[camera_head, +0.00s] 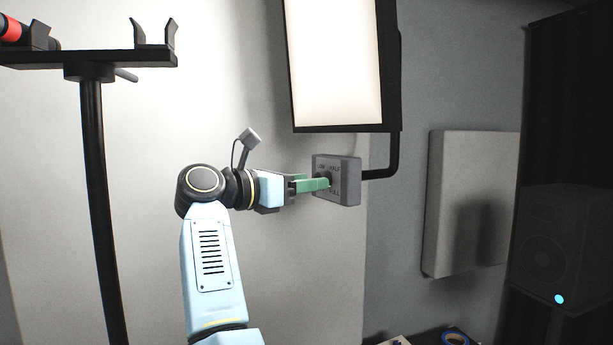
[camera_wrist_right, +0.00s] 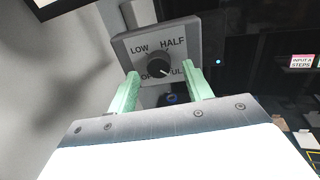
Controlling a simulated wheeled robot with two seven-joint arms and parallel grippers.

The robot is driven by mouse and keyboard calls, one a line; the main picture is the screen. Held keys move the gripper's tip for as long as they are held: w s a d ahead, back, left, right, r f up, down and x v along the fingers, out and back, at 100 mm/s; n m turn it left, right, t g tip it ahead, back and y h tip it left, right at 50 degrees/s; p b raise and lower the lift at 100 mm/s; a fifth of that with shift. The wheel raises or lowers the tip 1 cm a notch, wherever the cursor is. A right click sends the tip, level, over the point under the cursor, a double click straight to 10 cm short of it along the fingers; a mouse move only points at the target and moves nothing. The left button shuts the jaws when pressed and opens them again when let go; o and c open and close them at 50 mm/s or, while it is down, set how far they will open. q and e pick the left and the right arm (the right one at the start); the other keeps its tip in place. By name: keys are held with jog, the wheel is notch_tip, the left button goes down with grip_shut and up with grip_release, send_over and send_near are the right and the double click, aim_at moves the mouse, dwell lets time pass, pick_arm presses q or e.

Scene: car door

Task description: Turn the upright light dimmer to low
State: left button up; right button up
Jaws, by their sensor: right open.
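The light dimmer is a grey box (camera_head: 349,185) on the bracket under the lit panel light. Its face shows in the right wrist view (camera_wrist_right: 183,45) with a dark round knob (camera_wrist_right: 158,66) and the labels LOW, HALF and, partly hidden, OFF and FULL. The knob's pale mark points to the lower right, toward FULL. My right gripper (camera_head: 315,184) is at the dimmer's face. Its green fingers stand apart on either side of the knob (camera_wrist_right: 160,90), with gaps visible, and hold nothing. My left gripper is not in view.
The panel light (camera_head: 337,62) glows bright above the dimmer. A black stand (camera_head: 92,180) with a forked top bar is at the left. A pale wall panel (camera_head: 468,200) and a black speaker (camera_head: 560,250) are at the right. The wall around my right arm is clear.

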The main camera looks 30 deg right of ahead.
jog(key=shift+w+d, duration=0.1)
jog(key=shift+d, duration=0.6)
jog(key=c, duration=1)
jog(key=shift+o, duration=0.2)
